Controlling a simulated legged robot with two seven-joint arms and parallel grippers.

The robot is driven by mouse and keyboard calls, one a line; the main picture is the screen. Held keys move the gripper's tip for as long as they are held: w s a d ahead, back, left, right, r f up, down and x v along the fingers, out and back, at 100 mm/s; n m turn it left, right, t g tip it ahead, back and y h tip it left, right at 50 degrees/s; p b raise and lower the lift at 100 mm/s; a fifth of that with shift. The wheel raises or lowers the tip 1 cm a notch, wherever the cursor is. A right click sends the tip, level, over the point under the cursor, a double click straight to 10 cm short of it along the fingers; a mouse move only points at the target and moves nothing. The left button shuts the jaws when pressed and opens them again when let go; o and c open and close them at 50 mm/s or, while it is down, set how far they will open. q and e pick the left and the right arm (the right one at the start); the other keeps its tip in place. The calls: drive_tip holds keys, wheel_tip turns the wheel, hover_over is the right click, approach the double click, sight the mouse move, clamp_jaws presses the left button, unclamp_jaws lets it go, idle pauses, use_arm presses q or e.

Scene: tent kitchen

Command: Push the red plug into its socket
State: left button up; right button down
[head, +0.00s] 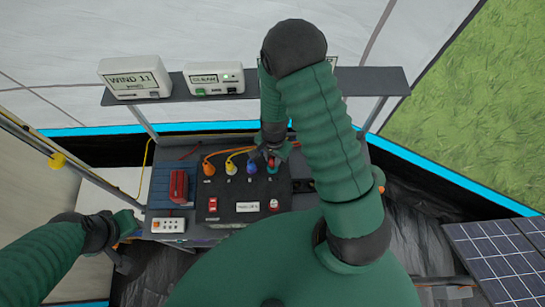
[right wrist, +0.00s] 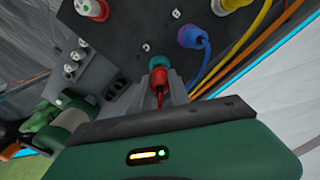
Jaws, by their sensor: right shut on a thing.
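The red plug (right wrist: 159,87) is between the fingers of my right gripper (right wrist: 160,99) in the right wrist view. Its front end is at a grey-teal round socket (right wrist: 158,62) on the black panel. How deep it sits cannot be told. In the head view my right gripper (head: 271,156) is at the right end of the panel's plug row, and the arm partly covers that side. My left gripper (head: 124,232) is low at the left, beside the bench and away from the plug; its jaws are too small to read.
Orange (head: 208,168), yellow (head: 230,168) and blue (head: 252,167) plugs sit in a row left of my right gripper, cables trailing. Red switches (head: 212,204) are on the black panel (head: 235,192) below. A shelf (head: 172,90) with white boxes crosses behind.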

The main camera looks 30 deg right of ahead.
drive_tip(key=shift+f+b, duration=1.1)
drive_tip(key=shift+f, duration=0.35)
drive_tip(key=c, duration=1.1)
unclamp_jaws()
drive_tip(key=shift+c, duration=0.2)
drive_tip(key=shift+r, duration=0.1)
wheel_tip(320, 180, up, 16)
drive_tip(key=s+a+f+n+t+b, duration=0.2)
drive_tip(key=s+a+f+n+b, duration=0.2)
drive_tip(key=n+b, duration=0.5)
drive_tip(key=a+n, duration=0.1)
drive_tip(key=n, duration=0.3)
drive_tip(key=shift+s+f, duration=0.15)
drive_tip(key=shift+f, duration=0.25)
drive_tip(key=shift+d, duration=0.1)
